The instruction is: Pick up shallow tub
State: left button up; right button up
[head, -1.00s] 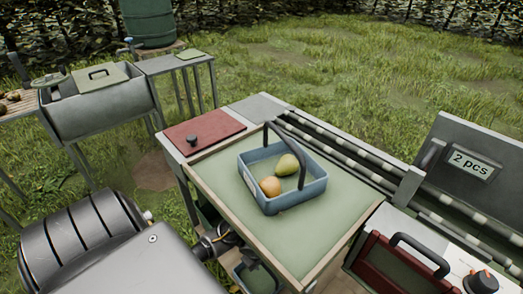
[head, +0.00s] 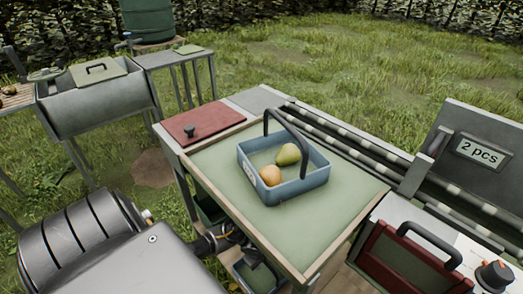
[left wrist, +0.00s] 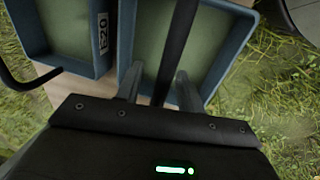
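Two blue tubs with green floors show side by side in the left wrist view: a left one (left wrist: 103,60) with a number label and a right one (left wrist: 207,85). A dark handle bar (left wrist: 181,35) crosses over the right tub. My left gripper (left wrist: 157,88) is open, with its fingertips apart at this tub and the bar running between them. I cannot tell whether they touch it. In the head view my left gripper (head: 228,240) is low beside the bench, partly hidden, near a tub (head: 256,276) on the lower level. My right gripper is not in view.
A blue handled basket (head: 292,190) with two pears (head: 288,154) stands on the green bench top (head: 330,205). The bench edge overhangs the lower level. A red board (head: 203,124) lies at its back left. A "2 pcs" panel (head: 480,150) stands at right.

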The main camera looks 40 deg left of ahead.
pick_arm(q)
grip_shut()
dwell(0.3)
dwell(1.2)
